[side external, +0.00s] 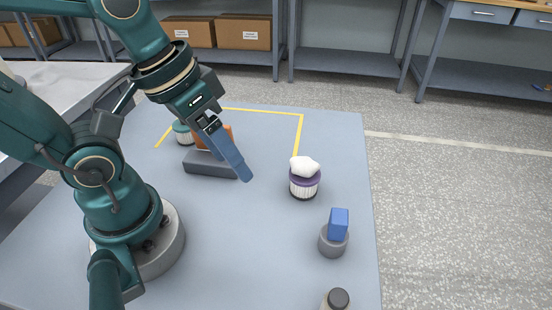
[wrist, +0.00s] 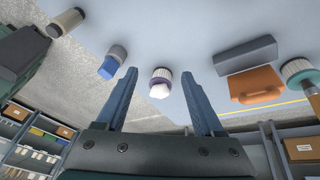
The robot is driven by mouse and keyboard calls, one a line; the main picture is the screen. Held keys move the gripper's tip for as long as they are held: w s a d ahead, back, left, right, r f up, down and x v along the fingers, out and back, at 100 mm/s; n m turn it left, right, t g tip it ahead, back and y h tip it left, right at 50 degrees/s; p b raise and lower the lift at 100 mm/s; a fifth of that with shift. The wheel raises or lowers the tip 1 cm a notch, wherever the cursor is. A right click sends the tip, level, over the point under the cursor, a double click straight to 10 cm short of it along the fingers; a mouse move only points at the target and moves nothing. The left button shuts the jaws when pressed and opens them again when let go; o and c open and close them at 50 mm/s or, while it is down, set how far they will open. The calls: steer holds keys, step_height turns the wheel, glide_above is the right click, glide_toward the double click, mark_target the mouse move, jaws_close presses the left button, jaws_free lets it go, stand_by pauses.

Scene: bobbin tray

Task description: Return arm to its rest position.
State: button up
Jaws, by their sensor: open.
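My gripper (side external: 245,177) is over the blue-grey table (side external: 260,260), its fingers pointing down and to the right in the side view. In the wrist view my gripper (wrist: 160,73) has its two fingers wide apart with nothing held between them. A white ribbed bobbin with a purple rim (side external: 304,188) stands upright to the right of the fingertips, with a white lump (side external: 305,166) on top. In the wrist view this bobbin (wrist: 162,75) appears between the fingers but beyond them, apart from both.
A blue block (side external: 339,222) sits on a grey cylinder (side external: 333,242). A grey bar (side external: 200,167), an orange object (side external: 227,135) and a teal-rimmed bobbin (side external: 183,134) are behind my gripper. The table's middle front is clear.

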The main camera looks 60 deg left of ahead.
steer(key=shift+w+a+r+m+t+y, duration=0.1)
steer(key=shift+a+r+m+t+y, duration=0.25)
steer(key=shift+a, duration=0.25)
steer(key=shift+w+a+r+m+t+y, duration=0.15)
steer(key=shift+a+r+t+y, duration=0.15)
steer(key=shift+a+t, duration=0.2)
stand_by(0.4)
